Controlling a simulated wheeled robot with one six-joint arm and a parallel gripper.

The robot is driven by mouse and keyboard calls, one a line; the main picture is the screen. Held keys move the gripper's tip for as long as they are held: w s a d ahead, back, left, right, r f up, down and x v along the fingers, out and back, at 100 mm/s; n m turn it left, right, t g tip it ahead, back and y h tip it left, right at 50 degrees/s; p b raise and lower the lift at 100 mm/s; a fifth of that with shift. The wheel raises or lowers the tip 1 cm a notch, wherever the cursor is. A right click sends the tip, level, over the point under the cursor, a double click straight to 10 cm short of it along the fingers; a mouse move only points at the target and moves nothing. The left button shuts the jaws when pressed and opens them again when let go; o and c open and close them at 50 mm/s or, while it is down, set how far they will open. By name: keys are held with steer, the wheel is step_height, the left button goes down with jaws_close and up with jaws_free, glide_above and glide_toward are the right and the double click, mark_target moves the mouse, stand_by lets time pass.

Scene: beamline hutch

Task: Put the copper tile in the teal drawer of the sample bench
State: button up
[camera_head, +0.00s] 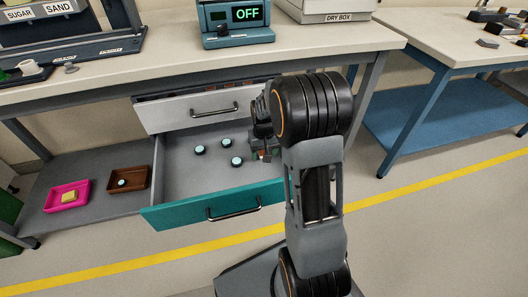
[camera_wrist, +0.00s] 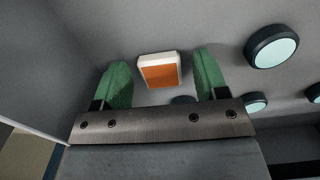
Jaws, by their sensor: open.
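The teal drawer (camera_head: 170,217) of the sample bench is pulled open, with a grey inside. My gripper (camera_head: 262,155) is low inside its right part. In the wrist view its green fingers (camera_wrist: 163,82) are open, one on each side of the copper tile (camera_wrist: 161,75). The tile is orange with a pale rim, and a gap shows between it and each finger. It seems to lie on the drawer floor, but I cannot tell whether it touches it. In the head view the arm and gripper largely hide the tile.
Several dark round pucks with pale teal tops (camera_head: 200,150) lie in the drawer left of my gripper. A partly open white drawer (camera_head: 180,113) is above. On the low shelf are a magenta tray (camera_head: 54,204) with a yellow block and a brown tray (camera_head: 114,189) with a puck.

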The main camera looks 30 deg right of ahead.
step_height(320, 180, up, 12)
steer(key=p, duration=0.4)
steer(key=shift+r+p, duration=0.15)
steer(key=shift+p, duration=0.15)
